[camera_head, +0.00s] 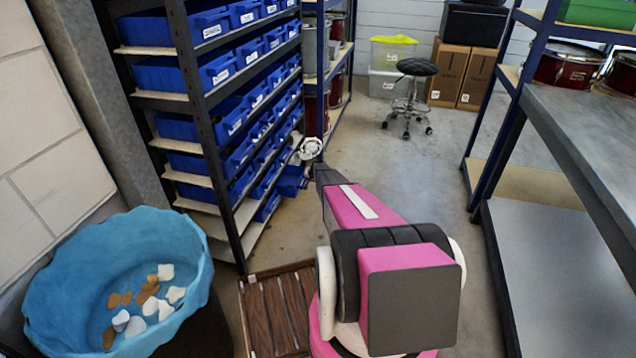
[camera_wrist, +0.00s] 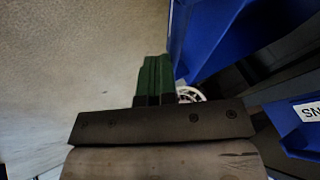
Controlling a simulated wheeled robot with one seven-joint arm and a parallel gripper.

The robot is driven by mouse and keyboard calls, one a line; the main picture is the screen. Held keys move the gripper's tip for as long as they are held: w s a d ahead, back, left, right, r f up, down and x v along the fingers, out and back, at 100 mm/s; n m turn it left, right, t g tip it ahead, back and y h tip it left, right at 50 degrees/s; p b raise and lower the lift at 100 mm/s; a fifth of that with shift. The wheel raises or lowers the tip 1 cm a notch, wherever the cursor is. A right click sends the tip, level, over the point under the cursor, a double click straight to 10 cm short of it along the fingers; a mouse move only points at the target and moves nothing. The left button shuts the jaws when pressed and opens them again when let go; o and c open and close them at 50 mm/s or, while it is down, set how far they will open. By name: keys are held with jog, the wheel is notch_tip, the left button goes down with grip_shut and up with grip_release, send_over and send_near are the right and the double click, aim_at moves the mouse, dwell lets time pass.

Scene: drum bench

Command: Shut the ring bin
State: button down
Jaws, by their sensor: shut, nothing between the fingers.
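My gripper (camera_wrist: 154,78) has green fingers, closed together with nothing between them in the wrist view. In the head view my own arm hides the fingers. A blue bin (camera_head: 291,181) sticks out from the low end of the blue-bin rack, just left of my arm's end; I take it to be the ring bin. In the wrist view a large blue bin wall (camera_wrist: 208,35) is close to the right of the fingers; contact cannot be told. I cannot read a label on the protruding bin. A white round, spoked thing (camera_wrist: 190,94) shows just beyond the fingers.
The bin rack (camera_head: 225,150) holds rows of labelled blue bins. A light blue tub (camera_head: 60,285) with loose pieces and a slatted wooden platform (camera_head: 275,310) are near. A stool (camera_head: 408,95) and cardboard boxes (camera_head: 460,75) stand behind. A grey bench (camera_head: 590,130) is right; floor between is clear.

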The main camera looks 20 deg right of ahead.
jog(key=w+a, duration=0.2)
jog(key=a, duration=0.1)
jog(key=w+a, duration=0.4)
jog(key=a, duration=0.1)
jog(key=shift+a, duration=0.3)
jog(key=shift+a, duration=0.1)
jog(key=shift+s+d+r, duration=0.2)
jog(key=shift+s+d, duration=0.15)
jog(key=shift+d, duration=0.1)
jog(key=s+d+f+v, duration=0.1)
jog(key=d+v, duration=0.1)
jog(key=v, duration=1)
jog(key=s+a+r+n+g, duration=0.2)
jog(key=s+a+r, duration=0.3)
jog(key=s, duration=1.3)
jog(key=s+a+r+n+g+h, duration=0.1)
jog(key=s+a+r, duration=0.4)
jog(key=s+r, duration=0.9)
jog(key=s+a+r+n+g+h, duration=0.1)
jog(key=s+a+r, duration=0.4)
jog(key=s, duration=1.9)
notch_tip(320, 180, up, 5)
jog(key=n+g, duration=0.1)
jog(key=g, duration=0.1)
jog(key=shift+a+r+n+g, duration=0.2)
jog(key=shift+a+n+g, duration=0.1)
jog(key=shift+a+n, duration=0.1)
